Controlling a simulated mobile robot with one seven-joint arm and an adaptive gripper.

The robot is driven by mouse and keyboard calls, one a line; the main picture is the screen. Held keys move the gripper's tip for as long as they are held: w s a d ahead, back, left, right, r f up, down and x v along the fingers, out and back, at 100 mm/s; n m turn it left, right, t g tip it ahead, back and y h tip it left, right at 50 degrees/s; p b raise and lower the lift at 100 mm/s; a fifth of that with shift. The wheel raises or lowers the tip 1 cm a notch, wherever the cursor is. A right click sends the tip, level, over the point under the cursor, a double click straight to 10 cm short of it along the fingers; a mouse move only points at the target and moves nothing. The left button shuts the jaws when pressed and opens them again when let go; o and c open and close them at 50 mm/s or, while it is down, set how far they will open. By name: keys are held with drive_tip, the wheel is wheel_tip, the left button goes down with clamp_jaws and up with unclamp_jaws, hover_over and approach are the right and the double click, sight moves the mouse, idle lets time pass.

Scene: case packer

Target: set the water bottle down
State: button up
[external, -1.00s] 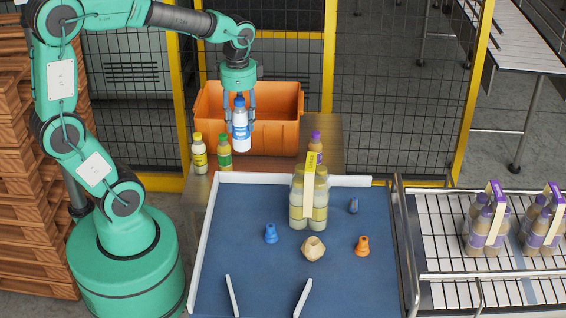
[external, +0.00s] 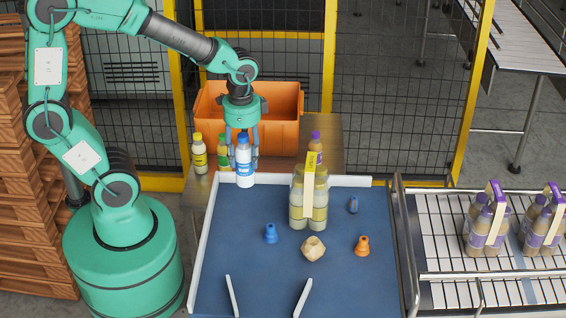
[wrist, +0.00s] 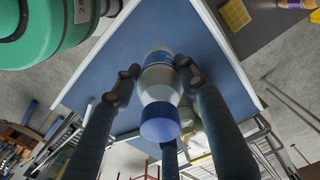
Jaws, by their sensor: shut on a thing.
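The water bottle (external: 244,168) is white and clear with a blue label and a blue cap. It hangs upright, cap up, at the back left of the blue table (external: 240,280), near the white back rim. My gripper (external: 243,152) is shut on it from above. In the wrist view the bottle (wrist: 160,100) sits between the dark fingers of my gripper (wrist: 155,85), with the blue surface beyond it. I cannot tell whether its base touches the surface.
A pack of several yellowish bottles (external: 309,205) stands right of the bottle. A blue cone (external: 271,233), a tan faceted block (external: 313,248) and an orange cone (external: 362,246) lie in front. An orange crate (external: 280,105) and small bottles (external: 198,155) are behind. The left front is clear.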

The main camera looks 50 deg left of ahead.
sight(246, 183)
drive_tip(key=shift+f, duration=0.1)
drive_tip(key=shift+w+f, duration=0.1)
drive_tip(key=shift+f, duration=3)
drive_tip(key=shift+f, duration=0.1)
drive_tip(key=shift+f+p, duration=0.3)
drive_tip(key=shift+f, duration=1.45)
drive_tip(key=shift+f, duration=0.2)
drive_tip(key=o, duration=1.4)
drive_tip(key=shift+r, duration=0.1)
wheel_tip(246, 183, up, 12)
drive_tip(key=shift+r, duration=0.1)
